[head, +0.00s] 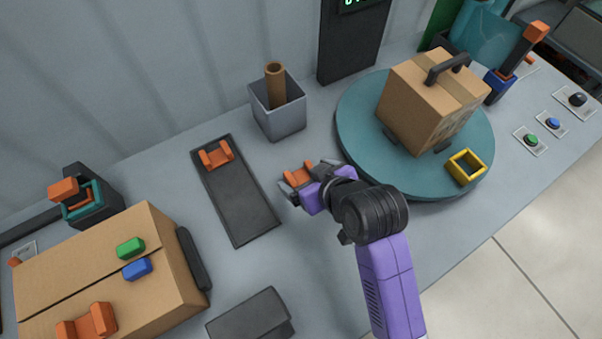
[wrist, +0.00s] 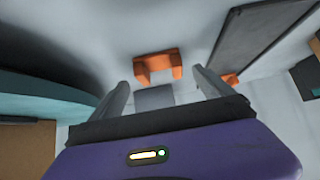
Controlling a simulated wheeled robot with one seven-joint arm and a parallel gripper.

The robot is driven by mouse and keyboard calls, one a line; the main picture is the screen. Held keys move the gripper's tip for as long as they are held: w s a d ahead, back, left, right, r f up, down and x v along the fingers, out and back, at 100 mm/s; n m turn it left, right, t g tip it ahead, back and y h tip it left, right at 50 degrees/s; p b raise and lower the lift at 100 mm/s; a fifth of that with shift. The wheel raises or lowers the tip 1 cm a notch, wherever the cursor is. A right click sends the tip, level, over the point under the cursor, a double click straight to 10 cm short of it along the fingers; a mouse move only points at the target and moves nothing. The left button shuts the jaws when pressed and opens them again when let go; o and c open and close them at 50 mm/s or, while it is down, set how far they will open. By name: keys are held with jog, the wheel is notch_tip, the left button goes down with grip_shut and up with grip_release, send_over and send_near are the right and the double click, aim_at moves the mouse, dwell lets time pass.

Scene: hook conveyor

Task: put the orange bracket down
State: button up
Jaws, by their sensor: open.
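An orange bracket (head: 298,174) stands on the grey table between the dark tray and the turntable. In the wrist view the bracket (wrist: 158,65) lies ahead of my fingertips, roughly centred between them. My gripper (head: 311,180) is open, with its fingers spread on either side in the wrist view (wrist: 160,88) and nothing clamped between them. A second orange bracket (head: 217,156) sits at the far end of the dark tray (head: 243,208). A third orange bracket (head: 88,325) is on the cardboard box at lower left.
The teal turntable (head: 358,150) to the right carries a handled carton (head: 425,105) and a yellow square ring (head: 466,167). A grey bin (head: 277,119) holding a brown tube stands behind. The left cardboard box (head: 60,270) bears green and blue blocks. Bare table lies around the tray.

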aim_at(296, 170)
jog(key=shift+x, duration=1.7)
jog(key=c, duration=1.6)
jog(key=shift+r, duration=0.15)
